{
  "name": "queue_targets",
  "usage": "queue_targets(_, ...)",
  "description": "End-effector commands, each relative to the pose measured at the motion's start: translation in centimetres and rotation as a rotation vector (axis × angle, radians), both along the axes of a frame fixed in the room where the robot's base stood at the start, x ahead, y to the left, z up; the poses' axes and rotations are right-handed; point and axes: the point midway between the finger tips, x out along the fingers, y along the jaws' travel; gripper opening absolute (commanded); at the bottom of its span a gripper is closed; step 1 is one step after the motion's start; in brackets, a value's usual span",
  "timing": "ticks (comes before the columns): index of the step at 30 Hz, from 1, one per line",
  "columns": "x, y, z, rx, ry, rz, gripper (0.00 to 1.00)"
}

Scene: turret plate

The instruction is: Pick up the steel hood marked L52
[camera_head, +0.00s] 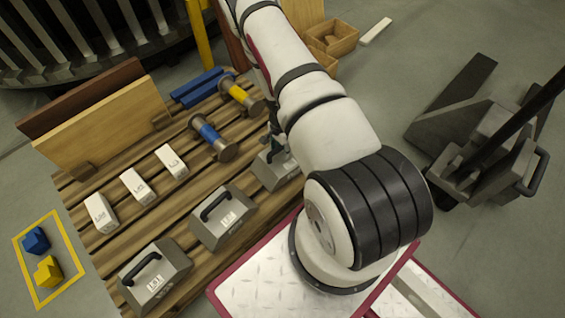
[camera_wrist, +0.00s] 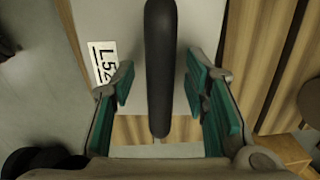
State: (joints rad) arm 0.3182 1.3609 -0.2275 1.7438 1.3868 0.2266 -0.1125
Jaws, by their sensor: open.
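The steel hood marked L52 (camera_wrist: 112,20) is a grey metal cover with a black bar handle (camera_wrist: 160,70). Its white label (camera_wrist: 103,62) shows at the left in the wrist view. My gripper (camera_wrist: 164,90) is open, with one teal-padded finger on each side of the handle and gaps between pads and bar. In the head view my gripper (camera_head: 272,143) is at the rightmost hood (camera_head: 270,175), which my arm partly hides.
Two more grey hoods stand nearer on the slatted wooden table (camera_head: 110,240): one in the middle (camera_head: 207,233) and one at the front left (camera_head: 138,287). White blocks (camera_head: 138,185) and a blue-banded spool (camera_head: 212,140) stand behind. A dark stand (camera_head: 480,150) is at right.

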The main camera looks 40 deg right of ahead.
Motion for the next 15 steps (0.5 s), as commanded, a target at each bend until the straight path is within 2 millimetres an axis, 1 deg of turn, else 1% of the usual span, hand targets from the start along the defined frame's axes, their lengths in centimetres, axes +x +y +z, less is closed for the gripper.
queue_targets(3, 0.02, -0.01, 0.11, 0.0, 0.0, 0.0, 0.42)
queue_targets(5, 0.01, -0.01, 0.11, 0.0, 0.0, 0.0, 0.28)
queue_targets(6, 0.01, -0.01, 0.12, 0.0, 0.0, 0.0, 0.19)
queue_targets(9, 0.01, 0.0, 0.12, 0.0, 0.0, 0.0, 0.0)
queue_targets(15, 0.07, -0.05, 0.17, -0.001, -0.001, 0.0, 0.0)
